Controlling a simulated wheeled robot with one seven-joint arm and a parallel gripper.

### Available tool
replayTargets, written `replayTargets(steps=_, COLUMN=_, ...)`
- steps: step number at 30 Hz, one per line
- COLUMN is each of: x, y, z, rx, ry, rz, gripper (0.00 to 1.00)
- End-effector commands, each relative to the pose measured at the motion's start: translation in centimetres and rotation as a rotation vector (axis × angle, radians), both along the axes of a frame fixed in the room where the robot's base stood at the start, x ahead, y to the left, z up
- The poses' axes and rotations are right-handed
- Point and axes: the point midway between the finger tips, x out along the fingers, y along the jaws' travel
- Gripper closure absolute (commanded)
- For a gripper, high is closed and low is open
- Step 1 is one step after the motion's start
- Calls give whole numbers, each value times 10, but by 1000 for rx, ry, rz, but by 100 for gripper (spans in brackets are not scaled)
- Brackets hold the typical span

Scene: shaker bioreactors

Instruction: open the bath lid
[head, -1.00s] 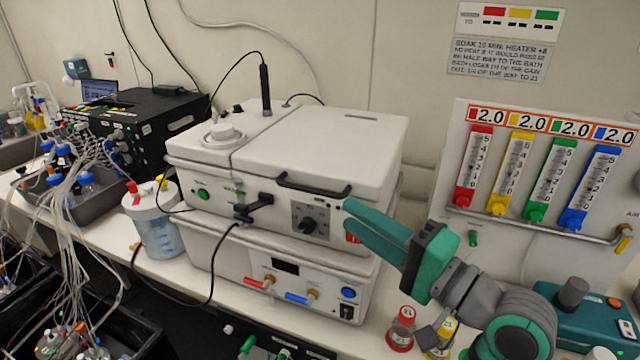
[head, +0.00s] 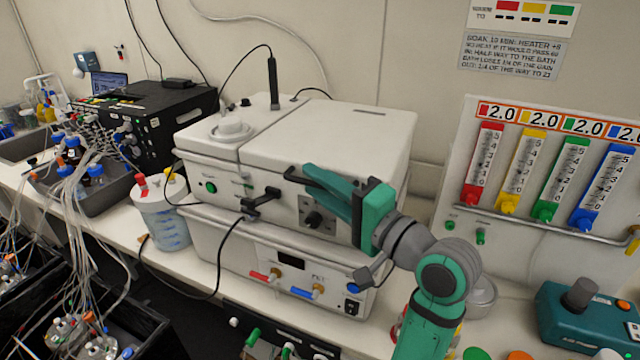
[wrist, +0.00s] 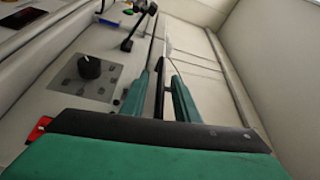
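The bath lid (head: 350,135) is the wide white cover on the right part of the white bath unit (head: 280,205). It lies flat and looks closed. Its black bar handle (head: 296,178) runs along the front edge, and its right part is hidden behind my gripper in the head view. My gripper (head: 312,178) is at the handle, pointing left along the bath front. In the wrist view, my two green fingers (wrist: 160,85) stand apart, with the dark handle bar (wrist: 158,92) appearing between them. I see gaps beside the bar; contact cannot be told.
A black knob (head: 318,220) sits on the bath front below the handle, and a black clamp-like part (head: 262,202) to its left. A probe (head: 273,85) stands on the left cover. The flowmeter panel (head: 540,170) is at right. A tubed bottle (head: 163,215) stands left.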

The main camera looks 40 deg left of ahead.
Motion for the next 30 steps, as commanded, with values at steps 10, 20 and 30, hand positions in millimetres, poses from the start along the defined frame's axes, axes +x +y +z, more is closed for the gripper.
replayTargets(steps=10, x=2, y=-3, z=0, rx=0, ry=-1, rz=-5, gripper=100)
replayTargets(steps=20, x=2, y=-3, z=4, rx=-1, ry=6, rz=-6, gripper=100)
replayTargets(steps=30, x=3, y=2, z=46, rx=-23, ry=91, rz=2, gripper=100)
